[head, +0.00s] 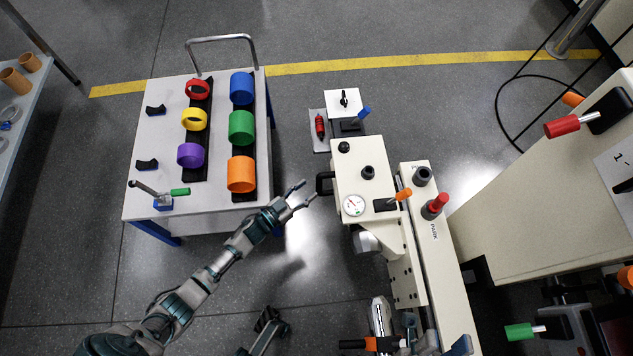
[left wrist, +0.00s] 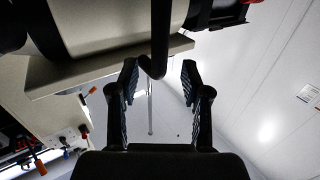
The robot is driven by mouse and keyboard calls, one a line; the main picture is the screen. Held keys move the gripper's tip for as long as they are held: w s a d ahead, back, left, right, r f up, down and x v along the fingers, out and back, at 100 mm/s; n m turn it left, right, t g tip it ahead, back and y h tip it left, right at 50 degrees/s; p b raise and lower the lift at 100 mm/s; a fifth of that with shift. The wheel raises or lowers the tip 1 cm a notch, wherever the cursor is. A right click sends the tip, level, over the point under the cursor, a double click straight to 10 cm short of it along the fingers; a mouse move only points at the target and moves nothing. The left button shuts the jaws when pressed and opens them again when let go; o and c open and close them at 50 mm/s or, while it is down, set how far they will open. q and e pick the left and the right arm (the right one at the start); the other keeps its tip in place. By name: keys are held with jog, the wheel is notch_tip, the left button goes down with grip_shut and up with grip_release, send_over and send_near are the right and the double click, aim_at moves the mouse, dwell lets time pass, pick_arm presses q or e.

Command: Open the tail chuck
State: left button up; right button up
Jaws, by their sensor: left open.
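My left gripper (head: 300,194) is open and empty, just left of a black D-shaped handle (head: 325,184) on the left side of a cream machine head (head: 364,172). In the left wrist view, the gripper's two fingers (left wrist: 160,82) stand apart, and a bent black bar (left wrist: 159,40) hangs at the gap between them. Contact with the bar cannot be made out. The machine head carries a round dial gauge (head: 353,205), black knobs and an orange lever (head: 402,195). No part is labelled as the tail chuck. I cannot make out my right gripper.
A cream rail marked PARK with a red knob (head: 435,206) runs beside the head. A cream cabinet (head: 540,190) stands at right. Floor between cart and machine is clear.

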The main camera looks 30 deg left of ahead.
pick_arm(q)
jog(key=v, duration=0.6)
jog(key=shift+w+a, duration=0.1)
jog(key=shift+a, duration=0.05)
jog(key=shift+c, duration=0.3)
jog(key=shift+f, duration=0.1)
grip_shut()
